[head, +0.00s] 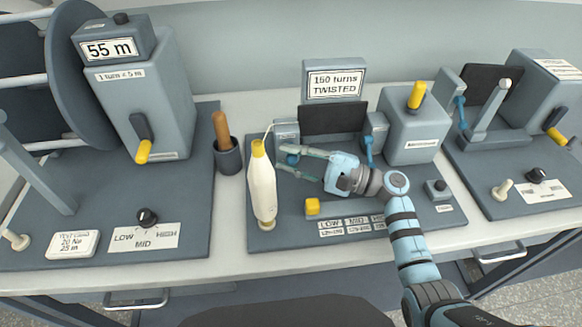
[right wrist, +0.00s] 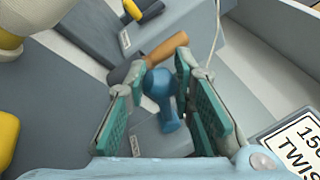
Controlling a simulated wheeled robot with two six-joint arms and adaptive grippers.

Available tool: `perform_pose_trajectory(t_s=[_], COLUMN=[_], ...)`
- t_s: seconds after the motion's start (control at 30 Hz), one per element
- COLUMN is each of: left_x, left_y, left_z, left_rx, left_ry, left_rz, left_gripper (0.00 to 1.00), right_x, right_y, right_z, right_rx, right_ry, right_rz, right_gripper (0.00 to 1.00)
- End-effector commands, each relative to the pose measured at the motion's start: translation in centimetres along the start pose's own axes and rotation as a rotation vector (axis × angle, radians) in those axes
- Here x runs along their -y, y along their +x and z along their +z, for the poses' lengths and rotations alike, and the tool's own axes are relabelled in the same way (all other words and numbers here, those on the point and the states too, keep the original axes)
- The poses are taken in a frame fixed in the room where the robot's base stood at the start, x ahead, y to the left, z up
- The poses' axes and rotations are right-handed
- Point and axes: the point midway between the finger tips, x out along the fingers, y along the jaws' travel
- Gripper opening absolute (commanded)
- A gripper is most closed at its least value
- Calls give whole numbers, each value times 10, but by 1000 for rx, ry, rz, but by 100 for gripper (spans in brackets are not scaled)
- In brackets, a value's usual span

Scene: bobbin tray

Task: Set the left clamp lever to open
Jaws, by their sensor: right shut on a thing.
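The left clamp (head: 287,130) is a small grey block at the left of the middle station, under the "150 turns TWISTED" sign. Its blue lever (head: 292,159) is partly hidden by my right gripper (head: 281,157), which reaches in from the right. In the right wrist view the round-ended blue lever (right wrist: 158,86) stands between the two green-padded fingers of the right gripper (right wrist: 158,78). The gripper is shut on this lever. The right clamp (head: 376,127) has a similar blue lever (head: 369,150). My left gripper is out of view.
A tall cream bobbin (head: 262,190) with a yellow top stands just left of the gripper, with a thread rising from it. A cup (head: 229,158) with a wooden-handled tool is further left. A yellow button (head: 312,206) sits in front. The dark panel (head: 333,119) stands behind.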

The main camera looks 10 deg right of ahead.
Motion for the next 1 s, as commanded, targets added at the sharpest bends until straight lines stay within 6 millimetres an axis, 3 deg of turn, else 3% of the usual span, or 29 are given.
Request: perform_pose_trajectory(t_s=[0.03, 0.1, 0.43, 0.47, 0.57, 0.87, 1.0], left_x=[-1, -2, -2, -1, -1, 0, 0], left_y=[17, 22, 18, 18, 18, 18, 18], left_z=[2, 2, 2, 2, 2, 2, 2], left_rx=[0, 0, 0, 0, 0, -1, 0], left_ry=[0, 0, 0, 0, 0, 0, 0], left_rz=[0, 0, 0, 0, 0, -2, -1], left_gripper=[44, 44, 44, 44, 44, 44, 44], right_x=[-11, -11, -6, -6, -6, -6, -7], right_y=[-2, -2, -2, -2, -2, -2, -19], right_z=[-7, -6, -2, -2, -2, -2, -3], right_rx=[5, 14, 18, 18, 19, 19, 16], right_ry=[-22, -50, -64, -64, -64, -64, -63], right_rz=[-4, -11, -14, -15, -15, -15, -13], right_gripper=[0, 0, 0, 27, 43, 44, 44])
